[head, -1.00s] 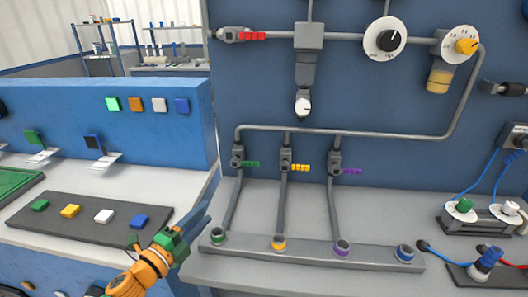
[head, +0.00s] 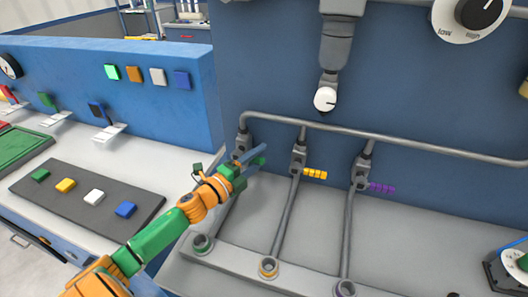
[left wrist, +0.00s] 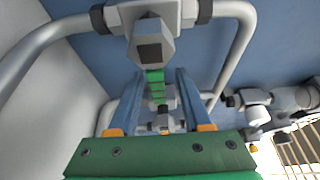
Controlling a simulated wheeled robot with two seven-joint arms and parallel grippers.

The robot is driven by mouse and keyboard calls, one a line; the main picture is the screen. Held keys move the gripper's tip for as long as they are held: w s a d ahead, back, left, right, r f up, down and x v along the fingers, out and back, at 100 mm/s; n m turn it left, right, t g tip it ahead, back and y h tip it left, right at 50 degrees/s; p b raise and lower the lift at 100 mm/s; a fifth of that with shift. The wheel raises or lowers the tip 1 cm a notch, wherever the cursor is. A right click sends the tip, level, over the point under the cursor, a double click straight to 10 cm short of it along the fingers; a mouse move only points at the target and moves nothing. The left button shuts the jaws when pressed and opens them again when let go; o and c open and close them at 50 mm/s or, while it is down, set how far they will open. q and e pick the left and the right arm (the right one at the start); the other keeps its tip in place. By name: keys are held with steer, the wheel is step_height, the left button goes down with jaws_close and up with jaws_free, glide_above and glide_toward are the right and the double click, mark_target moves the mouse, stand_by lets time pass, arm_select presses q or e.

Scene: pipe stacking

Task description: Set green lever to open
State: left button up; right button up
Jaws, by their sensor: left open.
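The green lever (left wrist: 155,88) shows in the left wrist view, sticking out from its grey valve (left wrist: 150,45) between my two fingers. In the head view the lever is mostly hidden by my left gripper (head: 254,158), which is at the leftmost valve on the pipe rack. The left gripper (left wrist: 158,76) is open, with one finger on each side of the lever. I cannot tell whether either finger touches it. My right gripper is not in view.
A yellow lever (head: 315,174) and a purple lever (head: 382,187) stick out from neighbouring valves to the right. A grey pipe (head: 400,147) runs above them. A blue panel (head: 100,95) with coloured buttons stands left. Several coloured pads lie on a dark plate (head: 75,212).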

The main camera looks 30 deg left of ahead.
arm_select(q)
steer(key=shift+w+d+f, duration=0.15)
steer(key=shift+w, duration=1.1)
steer(key=shift+s, duration=0.15)
jaws_close()
